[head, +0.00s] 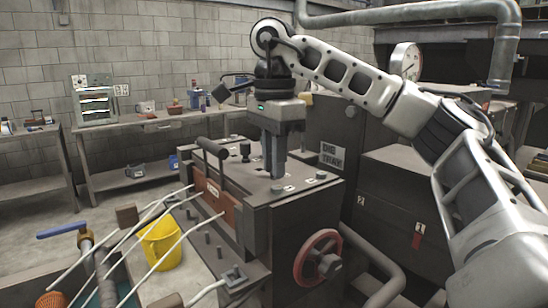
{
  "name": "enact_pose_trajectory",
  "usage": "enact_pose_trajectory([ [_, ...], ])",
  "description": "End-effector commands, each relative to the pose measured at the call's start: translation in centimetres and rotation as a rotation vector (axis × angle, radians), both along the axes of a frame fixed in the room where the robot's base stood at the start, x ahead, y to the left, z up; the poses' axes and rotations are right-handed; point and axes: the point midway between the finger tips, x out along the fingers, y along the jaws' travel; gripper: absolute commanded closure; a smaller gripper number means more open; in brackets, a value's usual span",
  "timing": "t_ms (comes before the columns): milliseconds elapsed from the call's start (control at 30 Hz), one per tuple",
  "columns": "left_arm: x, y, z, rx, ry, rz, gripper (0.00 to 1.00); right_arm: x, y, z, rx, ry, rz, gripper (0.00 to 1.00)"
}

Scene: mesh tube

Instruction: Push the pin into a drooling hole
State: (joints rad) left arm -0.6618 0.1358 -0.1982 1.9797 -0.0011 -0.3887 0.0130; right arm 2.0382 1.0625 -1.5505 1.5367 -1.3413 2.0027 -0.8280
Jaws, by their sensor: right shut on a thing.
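My right gripper (276,170) points straight down at the top of a dark metal machine block (262,195), with its fingers close together at or just above the surface. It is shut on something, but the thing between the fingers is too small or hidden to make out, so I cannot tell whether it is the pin. Several pale strands (180,240) stretch left and down from the block's brown front panel (214,196). I cannot make out single holes in that panel or tell which one drools. My left gripper is not in view.
A black bar handle (210,148) and small knobs stand on the block's top. A red handwheel (317,257) is on its near side. A blue-handled valve (64,229) is at left. Dark cabinets (395,205) stand right.

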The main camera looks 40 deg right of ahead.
Motion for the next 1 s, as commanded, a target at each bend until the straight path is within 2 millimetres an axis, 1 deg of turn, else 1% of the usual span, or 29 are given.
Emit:
enact_pose_trajectory([
  [167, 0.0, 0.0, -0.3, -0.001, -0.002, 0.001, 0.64, 0.0, 0.0, -0.3, 0.000, 0.000, 0.000, 1.00],
  [200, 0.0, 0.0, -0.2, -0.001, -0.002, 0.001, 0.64, 0.0, 0.0, -0.3, 0.000, 0.000, 0.000, 0.70],
  [233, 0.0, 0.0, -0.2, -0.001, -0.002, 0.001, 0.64, 0.0, 0.0, -0.2, 0.000, 0.000, 0.000, 0.61],
  [267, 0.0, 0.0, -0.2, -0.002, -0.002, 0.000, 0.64, 0.0, 0.0, -0.2, 0.000, 0.000, 0.000, 0.55],
  [667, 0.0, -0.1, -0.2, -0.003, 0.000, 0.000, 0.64, 0.0, 0.0, -0.2, 0.000, 0.000, 0.000, 0.55],
  [733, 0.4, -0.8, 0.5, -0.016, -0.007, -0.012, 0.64, 0.0, 0.0, -0.2, 0.000, 0.000, 0.000, 0.55],
  [767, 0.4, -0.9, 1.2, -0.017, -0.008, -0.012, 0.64, 0.0, 0.0, 0.9, -0.001, -0.004, 0.000, 0.55],
  [900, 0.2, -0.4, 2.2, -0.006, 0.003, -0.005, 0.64, 0.0, 0.0, 4.7, -0.001, -0.005, -0.001, 0.55],
  [967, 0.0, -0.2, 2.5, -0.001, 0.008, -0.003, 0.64, 0.0, 0.0, 6.2, -0.002, -0.006, -0.001, 0.55],
  [1000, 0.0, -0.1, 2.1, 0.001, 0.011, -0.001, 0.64, 0.0, 0.0, 6.7, -0.002, -0.005, 0.000, 0.55],
])
